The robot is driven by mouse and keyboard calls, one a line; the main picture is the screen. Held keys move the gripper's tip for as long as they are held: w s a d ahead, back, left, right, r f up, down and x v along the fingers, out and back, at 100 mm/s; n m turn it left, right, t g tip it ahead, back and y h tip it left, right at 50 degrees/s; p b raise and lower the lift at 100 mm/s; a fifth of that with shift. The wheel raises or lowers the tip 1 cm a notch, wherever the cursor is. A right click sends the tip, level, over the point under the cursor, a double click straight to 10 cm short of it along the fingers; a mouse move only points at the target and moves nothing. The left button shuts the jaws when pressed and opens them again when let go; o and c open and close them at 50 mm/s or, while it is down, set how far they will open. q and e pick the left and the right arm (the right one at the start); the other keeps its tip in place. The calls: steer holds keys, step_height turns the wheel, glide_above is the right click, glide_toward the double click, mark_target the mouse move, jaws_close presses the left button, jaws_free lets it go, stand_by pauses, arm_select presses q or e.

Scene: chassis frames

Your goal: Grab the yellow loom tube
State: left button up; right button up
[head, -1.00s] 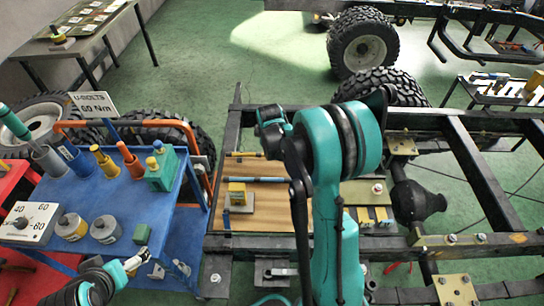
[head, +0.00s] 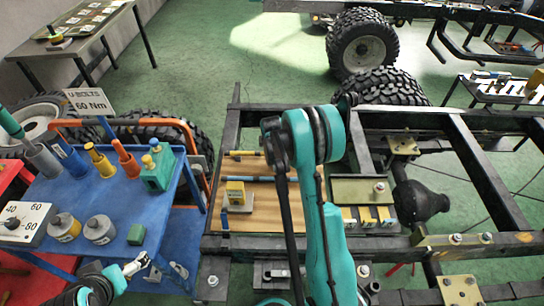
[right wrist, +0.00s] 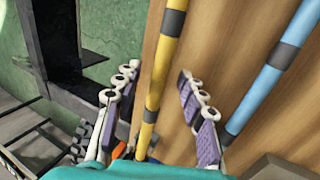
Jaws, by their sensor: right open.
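The yellow loom tube (head: 243,154) with dark bands lies at the back of the wooden board on the chassis. It also shows in the right wrist view (right wrist: 161,75), running lengthwise between the fingers. My right gripper (right wrist: 157,82) is open around the tube's line, with a finger on each side and gaps to the tube. In the head view its fingers are hidden by my right arm. A blue tube (right wrist: 264,87) lies to the right, outside the fingers. My left gripper (head: 137,263) is at the blue cart's front edge; its jaw gap is unclear.
The blue cart (head: 90,190) at left holds cups, canisters and a green block.

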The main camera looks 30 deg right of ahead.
steer(key=shift+r, duration=0.15)
jaws_close()
steer(key=shift+r, duration=0.1)
